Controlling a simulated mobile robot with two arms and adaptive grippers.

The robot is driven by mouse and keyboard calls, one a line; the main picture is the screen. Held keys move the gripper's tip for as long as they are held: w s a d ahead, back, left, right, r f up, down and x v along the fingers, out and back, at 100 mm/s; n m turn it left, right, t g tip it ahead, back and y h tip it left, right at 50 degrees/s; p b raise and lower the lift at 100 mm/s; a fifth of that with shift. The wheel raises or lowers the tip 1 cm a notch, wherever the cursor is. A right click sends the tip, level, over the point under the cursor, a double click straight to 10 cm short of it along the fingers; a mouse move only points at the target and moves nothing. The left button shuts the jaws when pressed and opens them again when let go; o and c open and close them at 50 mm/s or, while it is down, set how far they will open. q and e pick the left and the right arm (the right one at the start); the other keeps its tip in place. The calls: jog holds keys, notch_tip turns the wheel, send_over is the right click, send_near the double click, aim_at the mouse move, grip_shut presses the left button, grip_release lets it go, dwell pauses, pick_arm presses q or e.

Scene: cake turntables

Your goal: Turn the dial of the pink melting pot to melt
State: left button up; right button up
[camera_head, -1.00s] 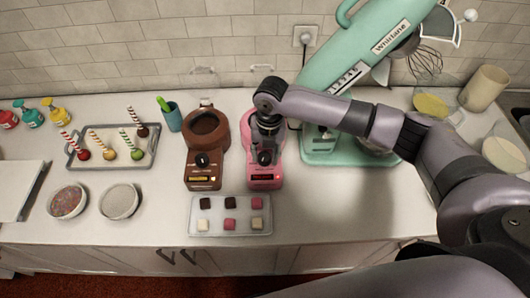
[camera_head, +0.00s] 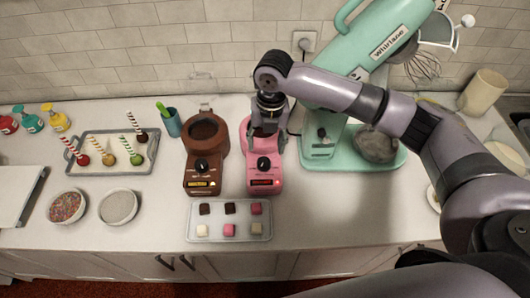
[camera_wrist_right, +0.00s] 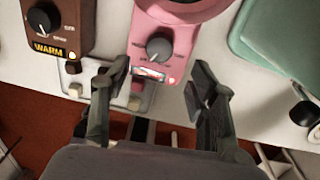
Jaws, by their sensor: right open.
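The pink melting pot (camera_head: 259,178) stands on the counter beside the brown one. My right gripper (camera_head: 266,131) hangs over the pink pot's bowl, behind the dial in the head view, and hides much of the bowl. In the right wrist view the fingers (camera_wrist_right: 160,72) are open and empty, spread to either side of the dial (camera_wrist_right: 159,47) and apart from it. The dial's exact setting is unclear. My left gripper is not in view.
The brown melting pot (camera_head: 202,178) is close on the left; its display reads WARM in the wrist view (camera_wrist_right: 47,49). A tray of chocolate cubes (camera_head: 215,229) lies in front. The green mixer (camera_head: 320,155) stands to the right.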

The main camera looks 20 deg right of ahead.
notch_tip(320, 180, up, 4)
jog(key=shift+d+r, duration=0.1)
dwell(0.6)
